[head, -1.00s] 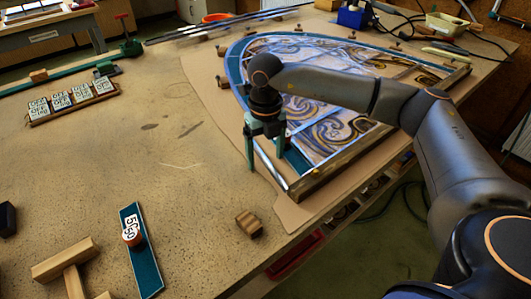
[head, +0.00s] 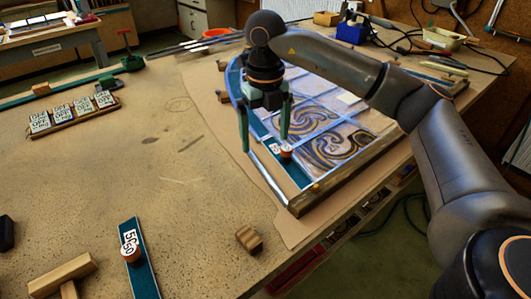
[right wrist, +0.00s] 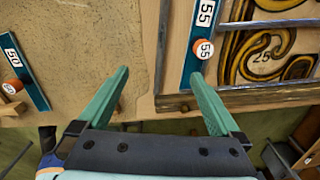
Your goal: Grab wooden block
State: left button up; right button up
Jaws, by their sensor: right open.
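A small ridged wooden block (head: 249,238) lies on the bench near its right edge, left of the brown paper. A longer wooden block (head: 62,274) lies at the lower left, across another wooden piece. My right gripper (head: 264,145) is open and empty, pointing down over the left border of the leaded panel (head: 330,130); the small block is nearer the camera than it. My left gripper is not in view.
An orange-and-white capped piece (head: 286,151) stands on the panel's teal strip beside my right fingertip. Another (head: 131,252) stands on a separate teal strip (head: 143,278). A wooden bar (head: 308,198) edges the panel. The bench's middle is clear.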

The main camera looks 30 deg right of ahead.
aim_at(250, 240)
jog(key=k, duration=1)
